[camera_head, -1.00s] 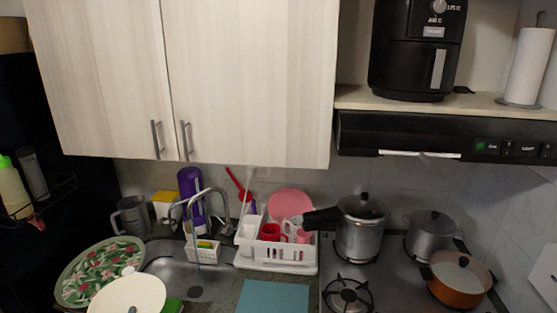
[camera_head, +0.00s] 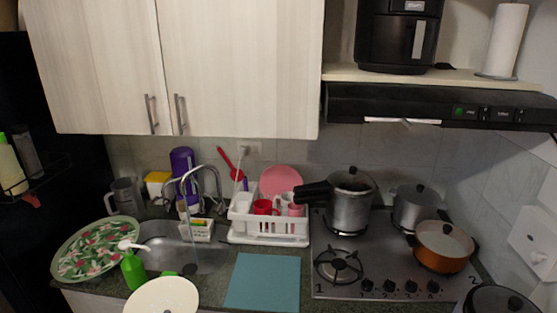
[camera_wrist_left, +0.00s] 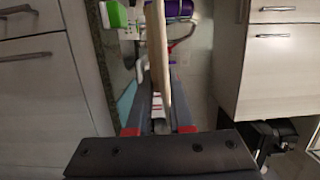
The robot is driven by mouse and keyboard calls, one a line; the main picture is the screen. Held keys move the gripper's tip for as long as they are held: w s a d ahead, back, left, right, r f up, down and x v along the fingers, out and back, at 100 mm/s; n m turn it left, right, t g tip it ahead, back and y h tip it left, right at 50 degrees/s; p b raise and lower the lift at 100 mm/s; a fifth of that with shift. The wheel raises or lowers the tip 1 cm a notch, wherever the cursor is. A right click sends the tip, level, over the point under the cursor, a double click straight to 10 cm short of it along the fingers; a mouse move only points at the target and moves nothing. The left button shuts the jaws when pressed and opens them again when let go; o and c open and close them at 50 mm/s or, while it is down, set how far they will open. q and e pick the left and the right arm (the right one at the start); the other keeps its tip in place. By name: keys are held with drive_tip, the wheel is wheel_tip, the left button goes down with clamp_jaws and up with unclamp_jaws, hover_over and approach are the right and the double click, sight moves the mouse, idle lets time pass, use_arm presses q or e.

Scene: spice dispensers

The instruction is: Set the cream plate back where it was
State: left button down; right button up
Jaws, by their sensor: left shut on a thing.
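The cream plate (camera_head: 163,297) is at the bottom of the head view, in front of the sink, its lower part cut off by the frame edge. In the left wrist view the plate (camera_wrist_left: 158,50) shows edge-on as a pale upright strip. My left gripper (camera_wrist_left: 160,85) is shut on the plate, with one finger on each side of it. The left gripper cannot be made out in the head view. My right gripper is in neither current view.
A green soap bottle (camera_head: 134,271) stands just left of the plate. A floral platter (camera_head: 97,250) is at the left, beside the sink (camera_head: 205,258). A white dish rack (camera_head: 268,228) stands behind a bare teal mat (camera_head: 263,282). The stove (camera_head: 385,270) with pots is at the right.

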use_arm(q)
drive_tip(key=s+d+f+h+b, duration=0.1)
drive_tip(key=s+d+f+b, duration=0.1)
drive_tip(key=d+f, duration=0.3)
drive_tip(key=s+d+f+m+h+b, duration=0.1)
drive_tip(key=s+d+f+b, duration=0.1)
drive_tip(key=d+f, duration=0.4)
drive_tip(key=shift+d+m+b, duration=0.3)
drive_tip(key=shift+b, duration=0.6)
